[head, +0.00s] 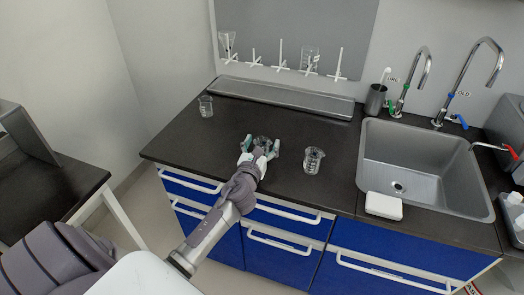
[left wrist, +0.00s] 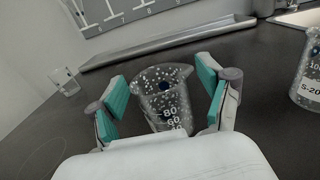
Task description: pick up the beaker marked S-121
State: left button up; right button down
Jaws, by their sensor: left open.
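A clear glass beaker (head: 262,141) stands on the dark countertop, partly hidden behind my left gripper (head: 260,147). In the left wrist view this beaker (left wrist: 163,95) is upright between the teal finger pads of my left gripper (left wrist: 163,92), which is open, with a gap visible on both sides. Graduations such as 80 and 60 show on it; no S-number is legible. A second beaker (head: 314,160) stands to the right; its label in the left wrist view (left wrist: 310,75) begins with S-20. A third beaker (head: 206,106) stands at the back left, its marking unreadable.
A sink (head: 399,187) with taps is on the right, with a white block (head: 383,205) at its front edge. A long metal tray (head: 284,97) runs along the wall below a peg rack. Counter between the beakers is clear.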

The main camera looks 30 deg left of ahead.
pick_arm(q)
jog(key=shift+c, duration=0.4)
jog(key=c, duration=1.2)
